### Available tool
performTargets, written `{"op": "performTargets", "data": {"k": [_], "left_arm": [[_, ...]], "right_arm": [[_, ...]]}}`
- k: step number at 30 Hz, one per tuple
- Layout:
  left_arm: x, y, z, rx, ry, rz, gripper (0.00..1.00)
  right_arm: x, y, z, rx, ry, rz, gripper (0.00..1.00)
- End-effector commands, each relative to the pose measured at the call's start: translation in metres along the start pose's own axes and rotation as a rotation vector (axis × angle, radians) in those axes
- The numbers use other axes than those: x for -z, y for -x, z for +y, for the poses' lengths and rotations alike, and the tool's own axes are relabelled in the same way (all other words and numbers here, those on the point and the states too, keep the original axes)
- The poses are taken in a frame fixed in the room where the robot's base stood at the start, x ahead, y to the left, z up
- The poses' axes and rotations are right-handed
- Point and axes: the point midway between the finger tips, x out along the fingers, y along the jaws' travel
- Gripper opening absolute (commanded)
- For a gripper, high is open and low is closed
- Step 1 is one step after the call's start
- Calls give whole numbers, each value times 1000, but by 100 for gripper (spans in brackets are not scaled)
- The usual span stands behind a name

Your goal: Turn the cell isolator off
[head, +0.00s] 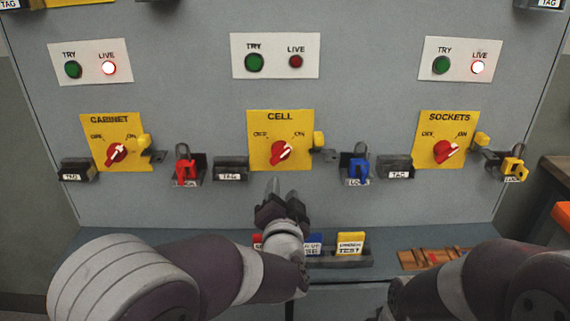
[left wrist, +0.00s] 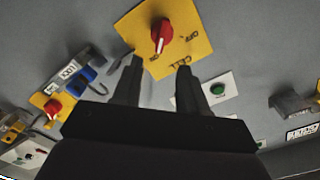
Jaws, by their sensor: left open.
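The cell isolator is a yellow plate (head: 261,157) marked CELL, with a red rotary knob (head: 282,152) in the middle of the panel. The knob's white mark leans up and right, towards ON. The CELL plate (left wrist: 198,20) and knob (left wrist: 162,34) also show, turned round, in the left wrist view. My left gripper (head: 281,187) is open and empty, just below the plate. Its two fingers (left wrist: 158,68) point towards the plate with the knob beyond their tips. Only links of my right arm show; its gripper is out of view.
CABINET (head: 136,160) and SOCKETS (head: 427,158) isolators flank it; both their LIVE lamps are lit. The CELL LIVE lamp (head: 296,62) is dark. A black tag holder (head: 231,170) and a blue padlock (head: 357,169) stick out beside it. Labelled blocks (head: 350,243) stand on the ledge below.

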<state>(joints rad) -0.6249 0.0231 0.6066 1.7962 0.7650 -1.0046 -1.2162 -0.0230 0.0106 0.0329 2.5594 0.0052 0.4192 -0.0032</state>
Motion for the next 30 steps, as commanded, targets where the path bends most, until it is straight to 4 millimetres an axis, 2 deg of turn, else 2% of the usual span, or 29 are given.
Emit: {"op": "performTargets", "data": {"k": [5, 12, 18, 22, 29, 30], "left_arm": [[-1, -22, -1, 9, -44, 1, 43], [-1, -85, -1, 7, -41, 2, 43], [0, -118, -2, 6, -41, 3, 43], [0, -126, -2, 4, -41, 3, 43], [0, -126, -2, 4, -41, 3, 43], [0, -126, -2, 4, -41, 3, 36]], "right_arm": [[-1, -2, 0, 0, 0, -1, 68], [-1, -7, 0, 0, 0, -1, 68], [-1, -8, 0, 0, 0, -1, 68], [-1, -8, 0, 0, 0, -1, 68], [-1, -8, 0, 0, 0, -1, 68], [-1, -8, 0, 0, 0, -1, 68]]}}
